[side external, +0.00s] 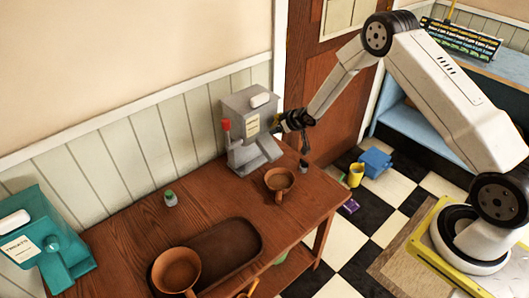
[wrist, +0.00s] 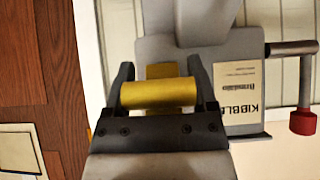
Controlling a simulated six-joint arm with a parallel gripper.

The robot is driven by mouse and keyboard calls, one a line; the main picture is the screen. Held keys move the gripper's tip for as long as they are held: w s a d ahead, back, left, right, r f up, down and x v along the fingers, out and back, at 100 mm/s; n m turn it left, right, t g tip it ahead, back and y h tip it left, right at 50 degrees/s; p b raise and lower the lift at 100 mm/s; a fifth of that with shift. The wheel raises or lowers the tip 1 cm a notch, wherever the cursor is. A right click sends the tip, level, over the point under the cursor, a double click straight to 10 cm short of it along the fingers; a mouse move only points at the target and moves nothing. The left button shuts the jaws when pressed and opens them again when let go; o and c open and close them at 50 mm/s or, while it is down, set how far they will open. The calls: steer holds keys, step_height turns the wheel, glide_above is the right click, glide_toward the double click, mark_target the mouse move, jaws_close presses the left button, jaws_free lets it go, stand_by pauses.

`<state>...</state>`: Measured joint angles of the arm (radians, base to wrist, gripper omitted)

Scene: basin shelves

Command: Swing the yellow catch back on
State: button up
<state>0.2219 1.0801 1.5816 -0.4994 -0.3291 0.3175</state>
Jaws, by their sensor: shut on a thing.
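The yellow catch (wrist: 160,94) shows in the wrist view as a short roller with a yellow tab behind it, against the grey dispenser (wrist: 165,47). My gripper (wrist: 159,82) is shut on the catch, with one dark finger at each end of the roller. In the side view my gripper (side external: 284,122) is at the right side of the grey dispenser (side external: 250,103); the catch is hard to make out there. The dispenser carries a label (wrist: 240,97) reading KIBBLE. A lever with a red knob (wrist: 303,121) sticks out of its far side.
A teal dispenser (side external: 45,235) stands at the left. A yellow cup (side external: 356,174) and blue box (side external: 376,162) are on the floor.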

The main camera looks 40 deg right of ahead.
stand_by(0.4)
steer(key=o, duration=1.2)
steer(key=shift+c, duration=0.2)
steer(key=shift+s+r, duration=0.1)
steer(key=v, duration=0.7)
steer(key=shift+s+r, duration=0.2)
steer(key=shift+r, duration=0.05)
